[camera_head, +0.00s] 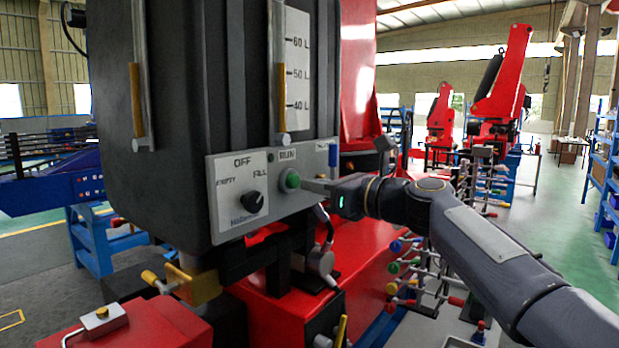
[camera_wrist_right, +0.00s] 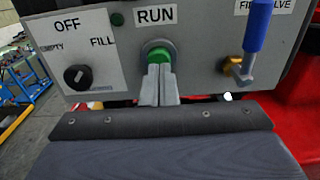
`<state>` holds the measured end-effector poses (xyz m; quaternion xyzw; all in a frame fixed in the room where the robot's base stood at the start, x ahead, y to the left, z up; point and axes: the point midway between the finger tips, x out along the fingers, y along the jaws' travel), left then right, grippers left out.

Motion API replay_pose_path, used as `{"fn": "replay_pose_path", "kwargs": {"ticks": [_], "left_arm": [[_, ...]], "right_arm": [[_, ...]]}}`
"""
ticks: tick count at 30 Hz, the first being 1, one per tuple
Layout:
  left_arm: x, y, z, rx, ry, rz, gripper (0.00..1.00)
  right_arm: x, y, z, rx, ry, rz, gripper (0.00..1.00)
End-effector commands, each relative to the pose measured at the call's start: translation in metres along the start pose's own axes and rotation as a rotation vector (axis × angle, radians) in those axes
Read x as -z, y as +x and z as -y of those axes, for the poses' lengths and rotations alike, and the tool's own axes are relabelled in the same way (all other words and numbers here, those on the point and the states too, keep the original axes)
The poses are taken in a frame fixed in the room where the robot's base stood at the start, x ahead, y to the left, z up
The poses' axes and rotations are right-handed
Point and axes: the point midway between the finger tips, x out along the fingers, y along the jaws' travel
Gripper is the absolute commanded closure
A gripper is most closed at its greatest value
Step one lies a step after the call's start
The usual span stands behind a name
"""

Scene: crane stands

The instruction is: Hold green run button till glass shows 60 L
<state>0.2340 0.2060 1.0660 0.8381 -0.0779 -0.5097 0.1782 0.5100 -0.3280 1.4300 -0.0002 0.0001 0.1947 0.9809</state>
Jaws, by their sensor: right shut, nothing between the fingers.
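The green run button (camera_head: 291,180) sits on the grey control panel under the RUN label; it also shows in the wrist view (camera_wrist_right: 159,55). My right gripper (camera_head: 305,184) is shut and empty. Its fingertips (camera_wrist_right: 159,70) are at the button's face and overlap its lower part; they appear to touch it. How far the button is pressed I cannot tell. The sight glass (camera_head: 281,98) stands above the panel beside a scale marked 40, 50 and 60 L. Its amber column appears to end a little above the 50 L mark. My left gripper is not in view.
A black selector knob (camera_head: 252,202) seems turned toward FILL. A blue valve lever (camera_wrist_right: 257,30) stands upright right of the button. The black tank (camera_head: 180,90) carries a second amber glass at left. A rack with coloured handles (camera_head: 410,265) stands below my right arm.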

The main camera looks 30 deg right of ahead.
Motion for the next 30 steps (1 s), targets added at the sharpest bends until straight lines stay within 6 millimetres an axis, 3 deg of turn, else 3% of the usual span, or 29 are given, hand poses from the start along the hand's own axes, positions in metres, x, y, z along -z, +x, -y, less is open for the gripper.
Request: {"fn": "replay_pose_path", "kwargs": {"ticks": [6, 17, 23, 30], "left_arm": [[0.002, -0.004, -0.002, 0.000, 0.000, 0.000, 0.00], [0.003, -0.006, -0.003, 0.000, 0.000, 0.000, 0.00], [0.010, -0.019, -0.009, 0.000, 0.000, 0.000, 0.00], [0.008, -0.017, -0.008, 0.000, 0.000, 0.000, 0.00]], "right_arm": [[0.000, 0.014, 0.000, -0.001, 0.001, 0.000, 1.00], [-0.001, 0.017, 0.000, -0.001, 0.001, 0.000, 1.00], [-0.003, 0.037, -0.001, -0.005, 0.004, 0.000, 1.00], [-0.001, 0.038, -0.001, 0.000, 0.002, 0.004, 1.00]]}}
